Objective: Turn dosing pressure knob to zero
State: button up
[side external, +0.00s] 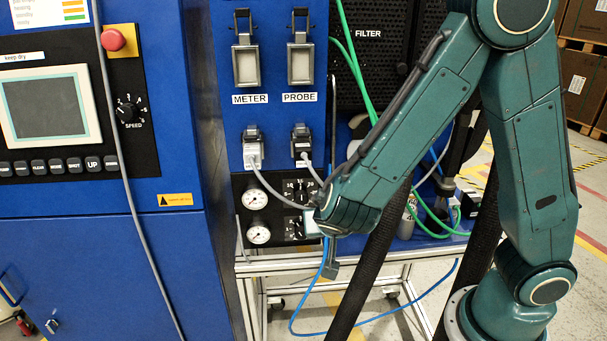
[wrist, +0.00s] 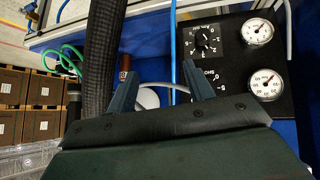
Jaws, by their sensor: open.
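A black panel carries two dark knobs, each beside a round white gauge. In the side external view, one knob (side external: 300,192) sits by the upper gauge (side external: 255,199) and the other knob (side external: 297,229) by the lower gauge (side external: 259,234). Their small labels are too unclear to tell which is for dosing pressure. In the wrist view the picture is turned over; one knob (wrist: 203,40) shows clearly, while the other is mostly hidden behind my right finger. My gripper (wrist: 160,85) is open, its fingers apart with no knob between them. In the side external view my wrist is just right of the panel.
Grey cables (side external: 275,188) from the meter and probe plugs hang across the panel's top. A blue hose (side external: 300,318) loops below the metal frame (side external: 360,258). A dark corrugated hose (wrist: 103,60) passes close to my gripper. A speed knob (side external: 130,112) is on the left cabinet.

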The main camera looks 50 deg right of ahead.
jog(key=s+d+r+n+y, duration=0.2)
jog(key=s+r+n+y, duration=0.3)
jog(key=s+r, duration=0.3)
jog(key=shift+d+r+g+y, duration=0.2)
jog(key=shift+r+g+y, duration=0.15)
jog(key=shift+r, duration=1.25)
jog(key=shift+s, duration=0.1)
jog(key=w+a+f+m+t+h, duration=0.2)
jog(key=w+a+f+t+h, duration=0.1)
jog(key=f, duration=0.6)
jog(key=w+a+f+m+t+h, duration=0.2)
jog(key=w+f, duration=0.4)
jog(key=f, duration=0.3)
jog(key=shift+w+a+m+t+h, duration=0.2)
jog(key=shift+a+m+t+h, duration=0.2)
jog(key=shift+a+t+h, duration=0.55)
